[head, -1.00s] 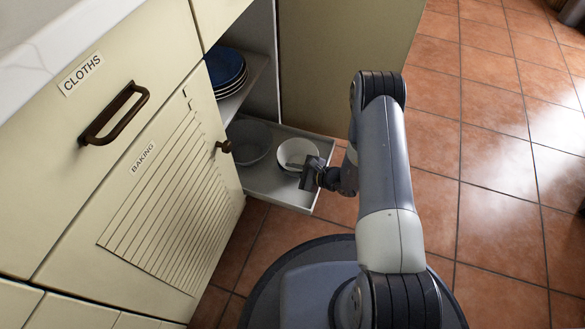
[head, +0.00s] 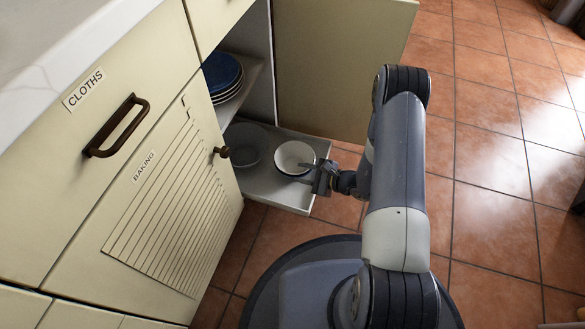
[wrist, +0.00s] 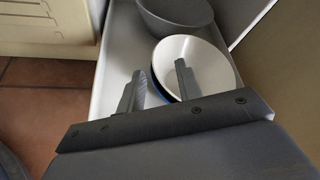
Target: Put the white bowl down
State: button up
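The white bowl (head: 294,155) stands upright in the pulled-out tray (head: 262,188) of the cabinet, near its front right corner. In the wrist view the white bowl (wrist: 205,58) shows a blue and dark band under its near rim; I cannot tell whether this is its outside or another bowl below. My gripper (head: 318,176) is at the bowl's right side in the head view. In the wrist view my gripper (wrist: 158,86) is open, its fingers apart, one outside the near rim and one over the bowl's inside. No rim is visibly clamped.
A grey bowl (head: 246,146) stands beside the white bowl, further into the tray; it also shows in the wrist view (wrist: 176,12). Blue-topped stacked plates (head: 222,74) sit on a shelf above. The open cabinet door (head: 335,70) stands behind.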

aim_at(289, 172)
jog(key=p+v, duration=0.1)
jog(key=v, duration=0.5)
jog(key=shift+s, duration=0.1)
jog(key=b+x, duration=0.3)
jog(key=x, duration=0.9)
jog(key=shift+d+f+b, duration=0.1)
jog(key=shift+f+b, duration=0.05)
jog(key=shift+b, duration=0.25)
jog(key=shift+f, duration=0.45)
jog(key=shift+r, duration=0.4)
jog(key=shift+f, duration=0.1)
